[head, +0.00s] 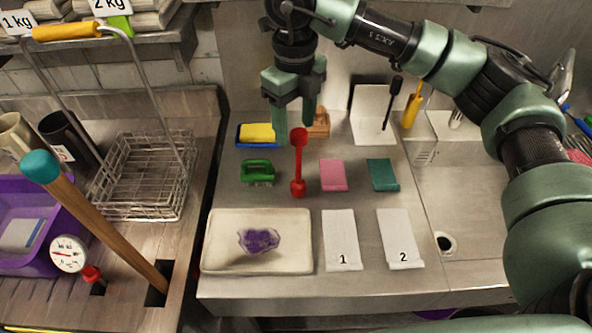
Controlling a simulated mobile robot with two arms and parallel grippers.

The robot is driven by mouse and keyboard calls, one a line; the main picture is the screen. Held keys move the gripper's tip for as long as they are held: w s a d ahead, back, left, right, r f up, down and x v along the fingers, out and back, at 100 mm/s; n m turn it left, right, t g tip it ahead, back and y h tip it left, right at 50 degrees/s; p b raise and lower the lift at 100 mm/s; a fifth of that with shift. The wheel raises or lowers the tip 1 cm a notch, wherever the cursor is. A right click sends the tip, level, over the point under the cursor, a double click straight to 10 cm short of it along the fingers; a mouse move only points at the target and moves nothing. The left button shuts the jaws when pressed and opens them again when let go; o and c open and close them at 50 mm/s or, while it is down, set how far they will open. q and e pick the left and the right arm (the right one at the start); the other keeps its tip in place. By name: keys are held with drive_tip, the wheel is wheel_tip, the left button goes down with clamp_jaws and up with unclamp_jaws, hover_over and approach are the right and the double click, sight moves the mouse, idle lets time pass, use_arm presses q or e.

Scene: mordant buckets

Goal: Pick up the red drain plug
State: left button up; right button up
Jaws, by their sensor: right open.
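The red drain plug (298,165), a slim stem with a wider head and foot, is on the steel counter near the middle of the head view. My right gripper (295,131) points down at the plug's top end, its two green fingers open and apart. The plug's head shows just below and between the fingertips; nothing is gripped. I cannot tell from this view whether a finger touches it. My left gripper is not in view.
A green brush (258,172) lies left of the plug, a pink cloth (333,175) right. A yellow sponge in a blue tray (241,141) and a wooden block (319,124) are behind. A white tray (217,256) is in front. The sink drain (445,243) is at right.

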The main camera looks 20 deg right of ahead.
sight(299, 166)
drive_tip(key=shift+f, duration=0.4)
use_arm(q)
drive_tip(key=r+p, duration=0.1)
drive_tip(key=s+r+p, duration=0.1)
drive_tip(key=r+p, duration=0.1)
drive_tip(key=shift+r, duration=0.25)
use_arm(e)
drive_tip(key=f, duration=0.6)
drive_tip(key=shift+s+d+f, duration=0.3)
drive_tip(key=shift+s+f, duration=0.05)
clamp_jaws()
